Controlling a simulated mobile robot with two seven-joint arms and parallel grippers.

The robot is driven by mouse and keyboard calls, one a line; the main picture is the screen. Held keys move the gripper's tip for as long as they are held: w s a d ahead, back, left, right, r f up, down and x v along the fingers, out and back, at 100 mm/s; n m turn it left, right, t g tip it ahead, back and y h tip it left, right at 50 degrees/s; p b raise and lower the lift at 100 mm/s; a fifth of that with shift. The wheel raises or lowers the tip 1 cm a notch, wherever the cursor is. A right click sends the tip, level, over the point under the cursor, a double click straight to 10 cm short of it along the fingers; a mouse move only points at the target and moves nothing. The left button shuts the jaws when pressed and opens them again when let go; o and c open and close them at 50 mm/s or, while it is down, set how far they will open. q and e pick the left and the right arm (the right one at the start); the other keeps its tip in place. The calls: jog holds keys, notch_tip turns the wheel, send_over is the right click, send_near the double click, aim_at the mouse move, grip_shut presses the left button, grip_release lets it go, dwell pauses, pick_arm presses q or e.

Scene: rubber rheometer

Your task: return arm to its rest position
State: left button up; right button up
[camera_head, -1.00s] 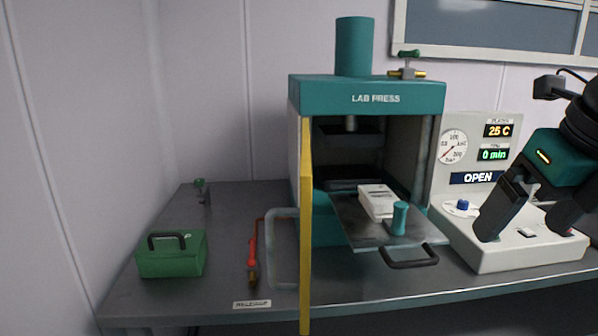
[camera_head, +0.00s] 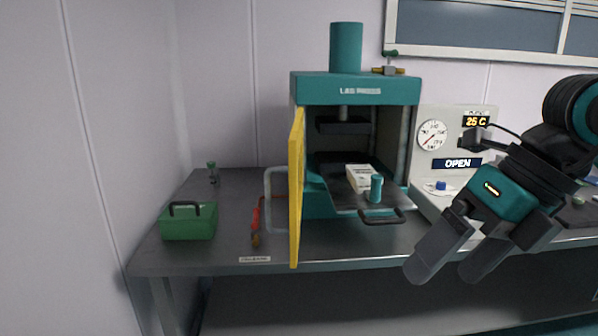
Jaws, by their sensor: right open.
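My right gripper (camera_head: 454,268) is open and empty. It hangs in front of the bench's front edge, at the right, and its arm comes in from the right side. The teal lab press (camera_head: 345,91) stands on the bench to its left, with its yellow-edged door (camera_head: 297,190) swung open. A tray (camera_head: 346,198) with a dark handle sticks out of the press; a white block (camera_head: 360,179) and a teal cylinder (camera_head: 376,188) are on it. The gripper is apart from the tray. My left gripper is not in view.
The control panel (camera_head: 425,170) reads OPEN and 25 C, and my right arm hides part of it. A green box (camera_head: 189,222) and a red-handled tool (camera_head: 256,222) lie on the grey bench (camera_head: 225,257) at the left. The space below the bench front looks clear.

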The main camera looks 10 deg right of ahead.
jog(key=w+a+m+y, duration=0.3)
jog(key=a+m+y, duration=0.2)
jog(key=a+y, duration=1.05)
jog(key=w+d+f+m+t+h, duration=0.25)
jog(key=f+m+t+h, duration=0.25)
jog(key=f+m, duration=0.25)
jog(key=w+d+f+m+t+h, duration=0.1)
jog(key=d+f+m+t+h, duration=0.35)
jog(key=f+m, duration=0.35)
jog(key=w+d+f+m+t+h, duration=0.2)
jog(key=f+m+t+h, duration=0.3)
jog(key=m, duration=0.5)
jog(key=s+f+m+g+h, duration=0.2)
jog(key=s+f, duration=0.4)
jog(key=f, duration=0.4)
jog(key=s+f+m+g+h, duration=0.1)
jog(key=s+f+m+g, duration=0.2)
jog(key=s+f, duration=0.3)
notch_tip(320, 180, down, 4)
jog(key=shift+d+f+g+h, duration=0.15)
jog(key=shift+d+g+h, duration=0.25)
jog(key=shift+d+g, duration=0.05)
